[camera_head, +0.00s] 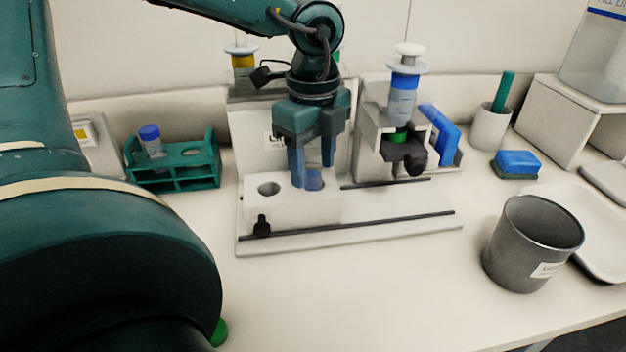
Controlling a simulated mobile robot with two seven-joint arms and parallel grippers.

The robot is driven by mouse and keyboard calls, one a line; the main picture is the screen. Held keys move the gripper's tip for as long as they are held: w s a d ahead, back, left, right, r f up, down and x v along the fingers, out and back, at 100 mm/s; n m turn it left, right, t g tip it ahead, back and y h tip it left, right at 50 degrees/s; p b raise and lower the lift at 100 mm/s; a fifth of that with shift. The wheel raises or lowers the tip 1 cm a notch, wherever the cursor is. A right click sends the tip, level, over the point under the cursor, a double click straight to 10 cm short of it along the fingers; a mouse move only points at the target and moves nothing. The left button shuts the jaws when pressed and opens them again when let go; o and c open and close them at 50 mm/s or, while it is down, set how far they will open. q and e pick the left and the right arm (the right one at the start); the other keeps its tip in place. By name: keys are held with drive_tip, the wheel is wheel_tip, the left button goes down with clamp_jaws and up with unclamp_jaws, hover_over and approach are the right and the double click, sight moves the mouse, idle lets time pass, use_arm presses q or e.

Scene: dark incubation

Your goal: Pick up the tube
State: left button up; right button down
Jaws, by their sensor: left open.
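A tube with a translucent blue top (314,180) stands in the right hole of a white block (290,212) on the white stand. My left gripper (312,176) points straight down over this hole. Its two blue fingers are open, one on each side of the tube's top; I cannot tell whether they touch it. The lower part of the tube is hidden in the block. Another tube with a blue cap (150,137) stands in the green rack (182,182) at the left. My right gripper is not in view.
The block's left hole is empty. A syringe-like device (403,95) stands right of the gripper. A grey bin (530,245), a white cup (489,128) and a blue sponge (517,162) are at the right. The front middle of the table is clear.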

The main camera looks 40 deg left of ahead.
use_arm(q)
drive_tip(key=shift+f, duration=0.35)
drive_tip(key=shift+c, duration=0.3)
drive_tip(key=c, duration=1)
drive_tip(key=shift+r, duration=0.15)
wheel_tip(320, 180, up, 18)
drive_tip(key=p, duration=0.1)
